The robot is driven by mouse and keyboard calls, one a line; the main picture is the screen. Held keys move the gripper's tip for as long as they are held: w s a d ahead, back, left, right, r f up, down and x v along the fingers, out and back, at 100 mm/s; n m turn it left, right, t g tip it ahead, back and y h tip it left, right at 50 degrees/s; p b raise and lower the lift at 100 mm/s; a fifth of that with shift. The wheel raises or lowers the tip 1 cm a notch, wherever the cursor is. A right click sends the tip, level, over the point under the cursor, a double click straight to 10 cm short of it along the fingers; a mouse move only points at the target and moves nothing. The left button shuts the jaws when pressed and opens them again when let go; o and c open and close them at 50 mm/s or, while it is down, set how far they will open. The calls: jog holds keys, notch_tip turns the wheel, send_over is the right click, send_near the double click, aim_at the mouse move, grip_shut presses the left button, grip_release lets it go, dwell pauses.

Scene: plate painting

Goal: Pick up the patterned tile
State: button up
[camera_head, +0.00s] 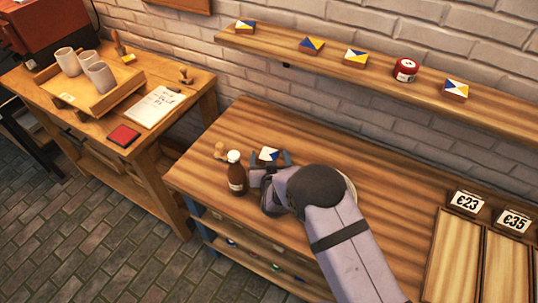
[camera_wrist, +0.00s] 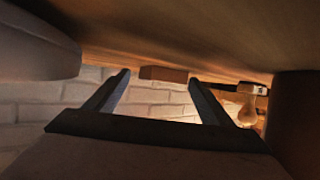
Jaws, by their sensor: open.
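A patterned tile (camera_head: 268,154) with white, blue and yellow on its face lies on the wooden workbench (camera_head: 390,190). My gripper (camera_head: 270,163) is low over the bench, with its fingers spread. In the wrist view the picture is inverted, and the tile's reddish-brown edge (camera_wrist: 163,74) shows just beyond and between the fingertips (camera_wrist: 159,76). The fingers are apart from each other with nothing held. More patterned tiles stand on the wall shelf, one (camera_head: 311,45) near its middle and another (camera_head: 456,89) to the right.
A brown bottle with a white cap (camera_head: 236,175) stands close left of my gripper. A pale round rim (camera_head: 351,187) shows partly behind my arm. Price signs (camera_head: 468,201) stand at the right. The bench behind the tile is clear.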

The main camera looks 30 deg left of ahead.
aim_at(270, 158)
jog(key=c, duration=1.4)
jog(key=shift+r, duration=0.2)
notch_tip(270, 158, up, 10)
jog(key=b, duration=0.2)
jog(key=shift+f, duration=0.15)
